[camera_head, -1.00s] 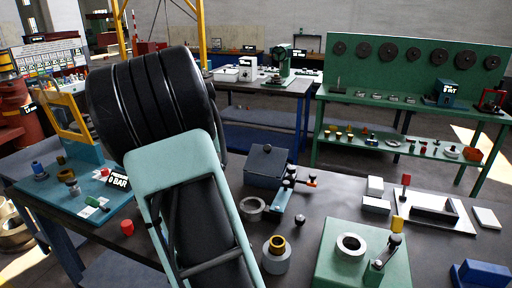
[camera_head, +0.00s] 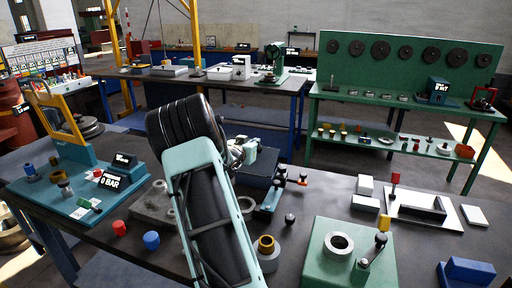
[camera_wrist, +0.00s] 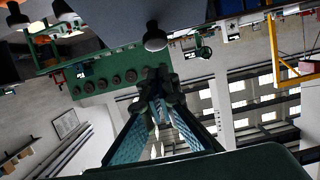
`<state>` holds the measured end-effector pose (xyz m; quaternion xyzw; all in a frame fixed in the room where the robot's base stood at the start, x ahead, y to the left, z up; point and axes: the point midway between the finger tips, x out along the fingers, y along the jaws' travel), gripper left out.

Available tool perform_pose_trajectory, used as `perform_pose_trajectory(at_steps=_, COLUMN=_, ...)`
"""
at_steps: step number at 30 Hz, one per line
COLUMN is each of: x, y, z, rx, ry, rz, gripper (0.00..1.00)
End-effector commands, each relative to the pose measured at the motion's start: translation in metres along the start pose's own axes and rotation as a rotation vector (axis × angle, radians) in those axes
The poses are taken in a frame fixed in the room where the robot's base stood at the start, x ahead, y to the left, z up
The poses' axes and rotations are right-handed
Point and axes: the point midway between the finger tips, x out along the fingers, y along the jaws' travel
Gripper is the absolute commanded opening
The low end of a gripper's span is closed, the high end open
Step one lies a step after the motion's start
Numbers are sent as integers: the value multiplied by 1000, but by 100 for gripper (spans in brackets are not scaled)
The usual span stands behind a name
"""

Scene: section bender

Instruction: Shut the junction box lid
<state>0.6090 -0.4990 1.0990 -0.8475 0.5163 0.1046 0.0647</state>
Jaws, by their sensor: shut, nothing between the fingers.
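A dark grey box (camera_head: 258,181), which seems to be the junction box, stands on the dark workbench near the middle of the head view. My arm and gripper cover part of it, so I cannot tell how far its lid is open. My gripper (camera_head: 247,151) is at the box's upper left in that view, shut and empty. In the wrist view, which is turned over, my gripper (camera_wrist: 155,78) is shut below a grey panel (camera_wrist: 115,18) with a dark round knob (camera_wrist: 155,38). The panel may be the lid. I cannot tell whether they touch.
A blue fixture with dark knobs (camera_head: 270,198) stands right beside the box. A green block with a ring (camera_head: 335,265) and a white plate (camera_head: 425,210) lie to the right. A blue cylinder (camera_head: 151,241) and a red one (camera_head: 119,228) stand left of my arm.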

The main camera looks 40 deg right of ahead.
Motion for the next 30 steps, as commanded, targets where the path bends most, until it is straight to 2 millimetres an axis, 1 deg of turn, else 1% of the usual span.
perform_pose_trajectory(at_steps=1, x=5, y=0, z=9, rx=-3, ry=-5, rz=0, gripper=0)
perform_pose_trajectory(at_steps=4, x=13, y=0, z=16, rx=-3, ry=-3, rz=0, gripper=0)
perform_pose_trajectory(at_steps=9, x=20, y=-1, z=23, rx=-1, ry=-3, rz=-1, gripper=0)
perform_pose_trajectory(at_steps=23, x=22, y=-1, z=25, rx=-1, ry=-2, rz=-1, gripper=0)
perform_pose_trajectory(at_steps=30, x=27, y=-1, z=26, rx=-2, ry=-3, rz=-1, gripper=0)
